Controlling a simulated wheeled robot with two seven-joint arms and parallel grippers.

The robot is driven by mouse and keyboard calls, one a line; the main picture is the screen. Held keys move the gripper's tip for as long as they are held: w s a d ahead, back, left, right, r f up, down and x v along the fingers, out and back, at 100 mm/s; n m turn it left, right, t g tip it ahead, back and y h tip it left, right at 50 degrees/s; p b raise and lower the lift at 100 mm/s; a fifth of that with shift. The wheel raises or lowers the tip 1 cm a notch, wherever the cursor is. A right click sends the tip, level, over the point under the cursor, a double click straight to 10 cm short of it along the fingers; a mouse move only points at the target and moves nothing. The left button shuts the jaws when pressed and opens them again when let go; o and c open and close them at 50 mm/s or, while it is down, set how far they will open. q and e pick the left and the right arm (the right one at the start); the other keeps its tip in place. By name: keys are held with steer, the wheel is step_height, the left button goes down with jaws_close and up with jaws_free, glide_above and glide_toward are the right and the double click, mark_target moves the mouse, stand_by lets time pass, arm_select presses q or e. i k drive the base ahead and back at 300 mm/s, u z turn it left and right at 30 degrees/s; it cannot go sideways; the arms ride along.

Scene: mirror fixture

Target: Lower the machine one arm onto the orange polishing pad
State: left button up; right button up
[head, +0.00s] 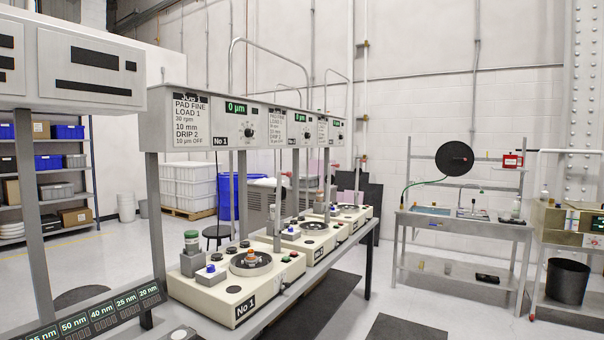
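Machine one (215,300), a cream polishing unit labelled "No 1", stands at the near end of the bench in the head view. A dark round plate (264,268) is set in its top, with a small orange and white piece (251,257) at its middle. I cannot tell whether the orange is the pad itself. A grey block with a green-topped cylinder (192,241) stands at the machine's back left. The machine's arm cannot be told apart clearly, nor whether it is raised. Neither of my grippers is in view.
More cream machines (313,249) stand farther along the bench. Grey posts carry a control panel (187,118) above machine one. A tilted strip of "nm" labels (100,312) is at lower left. A steel table (462,224) stands at right; floor between is open, with dark mats (405,328).

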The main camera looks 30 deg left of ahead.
mark_target(279, 191)
steer(key=z, duration=0.2)
steer(key=i, duration=1.5)
steer(key=u, duration=0.55)
steer(key=i, duration=0.85)
steer(key=u, duration=0.65)
